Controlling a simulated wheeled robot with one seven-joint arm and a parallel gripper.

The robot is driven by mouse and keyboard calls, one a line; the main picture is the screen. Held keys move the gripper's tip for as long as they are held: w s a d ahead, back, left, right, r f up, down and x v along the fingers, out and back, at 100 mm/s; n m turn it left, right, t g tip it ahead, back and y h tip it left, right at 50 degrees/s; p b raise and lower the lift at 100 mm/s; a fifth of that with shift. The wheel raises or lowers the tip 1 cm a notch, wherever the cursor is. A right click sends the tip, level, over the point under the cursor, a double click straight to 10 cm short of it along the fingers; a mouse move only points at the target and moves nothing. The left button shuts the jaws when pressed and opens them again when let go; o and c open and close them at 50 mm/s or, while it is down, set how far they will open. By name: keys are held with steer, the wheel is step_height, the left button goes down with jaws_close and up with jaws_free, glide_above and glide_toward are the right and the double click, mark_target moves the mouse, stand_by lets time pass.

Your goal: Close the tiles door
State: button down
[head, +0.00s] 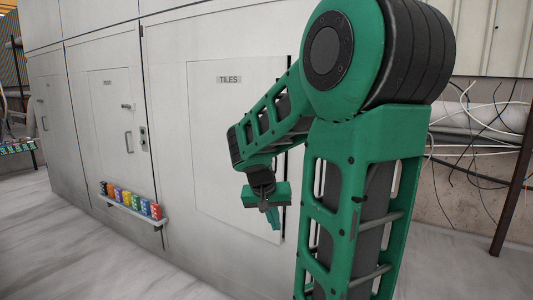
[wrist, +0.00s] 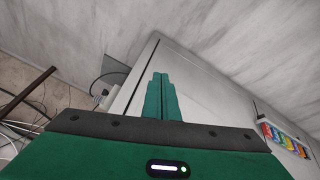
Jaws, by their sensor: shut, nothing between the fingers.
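The tiles door (head: 215,140) is a pale flat panel labelled "TILES" (head: 229,79) in a grey-white cabinet wall. My gripper (head: 274,222) is in front of the door's lower right part, pointing down. Its fingers are together and empty. In the wrist view my gripper (wrist: 160,78) shows over the door (wrist: 205,85), near its edge. Whether the fingers touch the door is unclear.
A small shelf (head: 131,210) with several coloured blocks is fixed to the wall left of the door. Another door with a handle (head: 128,142) is further left. Pipes and loose cables (head: 480,125) are at the right. The marbled floor (head: 60,250) at lower left is clear.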

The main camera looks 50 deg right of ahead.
steer(key=w+d+r+m+h, duration=0.2)
steer(key=w+d+r+h, duration=0.3)
steer(key=w, duration=0.4)
steer(key=w+d+r+m+t+h, duration=0.15)
steer(key=w+d+h, duration=0.25)
steer(key=w+d, duration=0.4)
steer(key=w+d+r+m+g+h, duration=0.15)
steer(key=w+d+r+h, duration=0.25)
steer(key=w, duration=0.6)
steer(key=w+d+t, duration=0.1)
steer(key=d, duration=1.3)
steer(key=shift+w+r, duration=0.2)
steer(key=shift+w, duration=0.1)
steer(key=shift+d, duration=0.1)
